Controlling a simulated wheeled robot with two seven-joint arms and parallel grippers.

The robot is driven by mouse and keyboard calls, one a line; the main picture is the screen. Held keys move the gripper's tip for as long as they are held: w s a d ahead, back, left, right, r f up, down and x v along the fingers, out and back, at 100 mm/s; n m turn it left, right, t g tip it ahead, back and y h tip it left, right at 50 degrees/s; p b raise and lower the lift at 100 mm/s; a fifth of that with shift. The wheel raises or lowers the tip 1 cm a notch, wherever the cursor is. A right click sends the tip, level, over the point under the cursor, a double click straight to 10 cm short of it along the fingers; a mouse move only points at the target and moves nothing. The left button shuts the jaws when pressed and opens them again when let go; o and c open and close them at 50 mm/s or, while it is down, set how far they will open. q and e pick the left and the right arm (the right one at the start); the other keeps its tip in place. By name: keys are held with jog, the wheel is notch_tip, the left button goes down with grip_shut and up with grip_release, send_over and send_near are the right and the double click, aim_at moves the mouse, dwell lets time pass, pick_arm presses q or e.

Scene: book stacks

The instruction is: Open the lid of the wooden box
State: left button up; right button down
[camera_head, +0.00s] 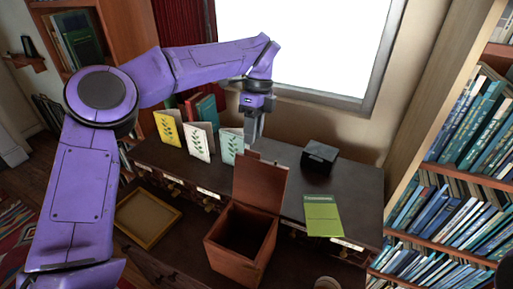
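The wooden box (242,267) is reddish brown and stands on the lower dark surface near the picture's bottom middle. Its lid (260,187) is raised, standing nearly upright at the box's back edge. The dark inside of the box shows from above, and I see nothing in it. My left gripper (254,141) points down just above and behind the lid's top edge. Whether it touches the lid is unclear, and its finger gap is too small to read. My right gripper is not in view.
Several leaf-pattern cards (198,142) stand behind on the dark shelf. A black box (319,157) and a green booklet (323,214) lie to the right. An empty yellow-rimmed tray (121,223) is at left. A full bookcase (455,175) bounds the right side.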

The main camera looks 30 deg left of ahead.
aim_at(253, 151)
pick_arm(q)
jog(key=x, duration=0.3)
jog(key=shift+s+d+f, duration=0.2)
jog(key=shift+d+f, duration=0.1)
jog(key=shift+f, duration=0.05)
jog(key=shift+a+f, duration=0.15)
jog(key=shift+f, duration=0.1)
grip_shut()
jog(key=shift+r, duration=0.1)
dwell(0.8)
